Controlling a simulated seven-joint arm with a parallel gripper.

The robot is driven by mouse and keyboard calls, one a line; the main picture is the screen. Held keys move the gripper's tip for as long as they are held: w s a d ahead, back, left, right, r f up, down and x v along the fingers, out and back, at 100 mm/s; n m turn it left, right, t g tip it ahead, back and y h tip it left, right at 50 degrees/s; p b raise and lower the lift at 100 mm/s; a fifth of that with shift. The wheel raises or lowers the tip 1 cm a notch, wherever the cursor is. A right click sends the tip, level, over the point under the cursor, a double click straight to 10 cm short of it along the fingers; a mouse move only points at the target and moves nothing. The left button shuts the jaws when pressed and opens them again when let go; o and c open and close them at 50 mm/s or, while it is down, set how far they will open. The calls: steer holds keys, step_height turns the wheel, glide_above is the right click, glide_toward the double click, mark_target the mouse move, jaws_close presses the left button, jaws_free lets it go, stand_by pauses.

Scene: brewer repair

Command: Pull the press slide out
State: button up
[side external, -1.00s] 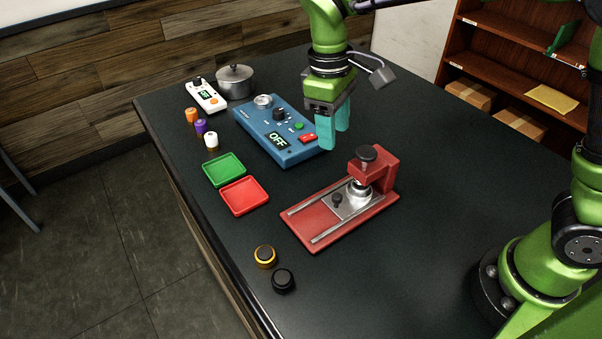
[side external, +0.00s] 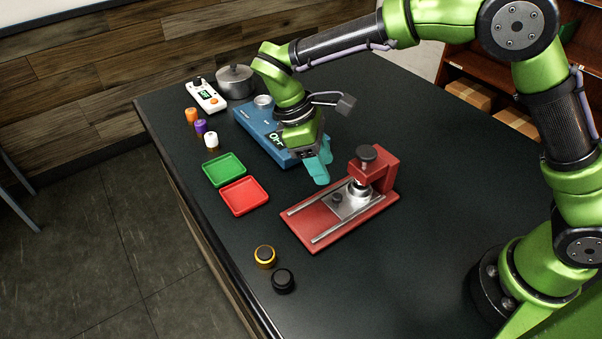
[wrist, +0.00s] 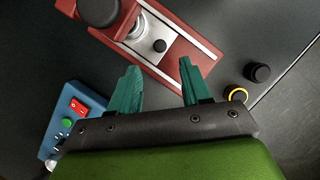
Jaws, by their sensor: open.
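The red press (side external: 322,226) stands on the dark table, with two metal rails along its base and an upright head at its right end. Its silver slide plate (side external: 350,204) sits between the rails under the head, and a small black knob (side external: 337,198) stands on the plate. In the wrist view the knob (wrist: 159,46) shows beyond the fingers. My gripper (side external: 320,170) is open and empty, tilted above the table between the blue control box and the press. In the wrist view its teal fingers (wrist: 157,90) are apart and touch nothing visible.
The blue control box (side external: 262,127) lies behind my gripper, partly hidden. Green (side external: 223,169) and red (side external: 244,196) trays lie left of the press. A yellow-ringed knob (side external: 265,256) and a black knob (side external: 283,281) stand in front. The table right of the press is clear.

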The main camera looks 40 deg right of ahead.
mark_target(337, 196)
steer(key=x, duration=0.8)
steer(key=shift+f, duration=0.1)
steer(key=shift+c, duration=0.2)
jaws_close()
